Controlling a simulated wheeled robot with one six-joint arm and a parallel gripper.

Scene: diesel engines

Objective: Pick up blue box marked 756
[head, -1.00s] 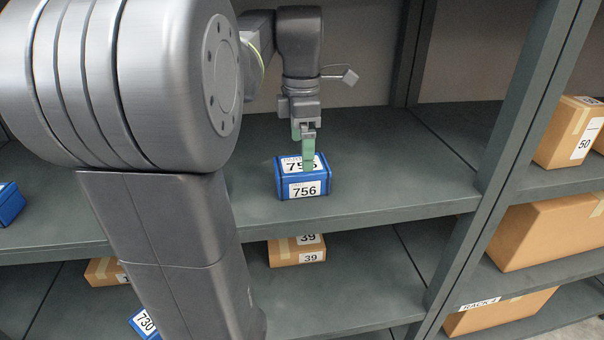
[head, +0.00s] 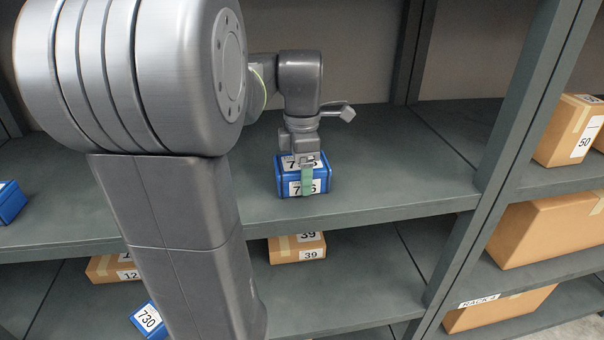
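The blue box marked 756 (head: 283,188) sits on the upper grey shelf, right of my arm in the head view. It has white labels on its top and front, now partly covered. My gripper (head: 305,178) is lowered over the box from above. One green finger hangs in front of the box's front face, across its number label. The other finger is hidden, seemingly behind the box. I cannot tell whether the fingers touch the box or are still apart from it. The box rests on the shelf.
Another blue box (head: 9,203) sits at the far left of the same shelf (head: 400,190). Below are a box marked 39 (head: 283,251) and a blue box marked 730 (head: 147,320). A rack upright (head: 520,100) stands to the right. The shelf right of box 756 is clear.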

